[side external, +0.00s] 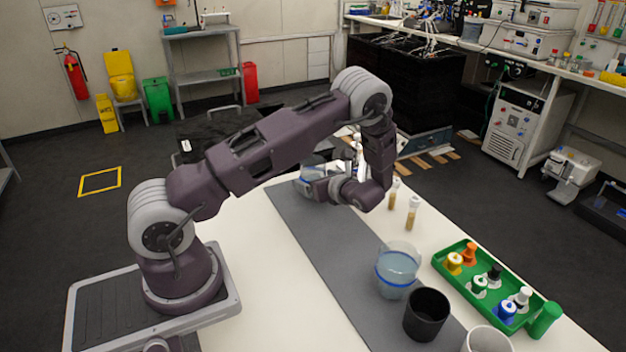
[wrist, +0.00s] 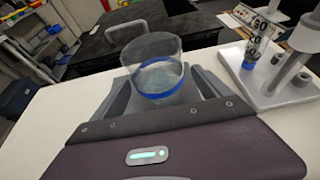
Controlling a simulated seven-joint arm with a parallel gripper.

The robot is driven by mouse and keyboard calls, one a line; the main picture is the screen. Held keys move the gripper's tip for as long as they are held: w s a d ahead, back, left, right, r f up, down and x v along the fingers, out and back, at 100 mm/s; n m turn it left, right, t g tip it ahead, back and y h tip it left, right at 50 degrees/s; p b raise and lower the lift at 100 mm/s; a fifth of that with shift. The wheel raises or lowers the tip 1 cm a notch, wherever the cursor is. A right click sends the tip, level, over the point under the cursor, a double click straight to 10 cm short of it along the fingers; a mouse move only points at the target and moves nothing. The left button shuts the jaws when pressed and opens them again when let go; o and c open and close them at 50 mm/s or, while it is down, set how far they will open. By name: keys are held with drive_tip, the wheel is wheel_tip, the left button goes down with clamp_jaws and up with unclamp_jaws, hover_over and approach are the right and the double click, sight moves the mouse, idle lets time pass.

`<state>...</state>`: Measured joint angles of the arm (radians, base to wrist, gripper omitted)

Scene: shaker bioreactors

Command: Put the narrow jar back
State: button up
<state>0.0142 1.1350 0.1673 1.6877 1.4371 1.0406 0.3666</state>
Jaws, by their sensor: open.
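A clear jar with a blue band (wrist: 160,80) stands upright between the two fingers of my gripper (wrist: 163,88) in the wrist view. The fingers are open, one on each side of it; whether either touches it cannot be told. In the side view this jar (side external: 308,176) is partly hidden by my gripper (side external: 322,186) at the far end of the grey mat. A second clear jar with a blue band (side external: 397,270) stands nearer the camera on the mat. Which of the two is the narrower is hard to tell.
Two small vials (side external: 412,213) stand right of the mat (side external: 325,238). A black cup (side external: 426,314), a pale cup (side external: 488,341) and a green tray (side external: 455,278) of coloured bottles are nearer. A white stand (wrist: 283,92) is right of the gripper. The white table left of the mat is clear.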

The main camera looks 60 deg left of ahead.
drive_tip(key=v, duration=0.9)
drive_tip(key=shift+d+r, duration=0.15)
drive_tip(key=shift+d, duration=0.05)
drive_tip(key=s+d+r+n+t+h, duration=0.5)
drive_tip(key=s+d+r+n+h, duration=0.8)
drive_tip(key=s+d+r+n, duration=0.5)
drive_tip(key=s+d+r, duration=0.3)
drive_tip(key=s, duration=0.1)
drive_tip(key=shift+s+t+h, duration=0.3)
drive_tip(key=shift+s, duration=0.1)
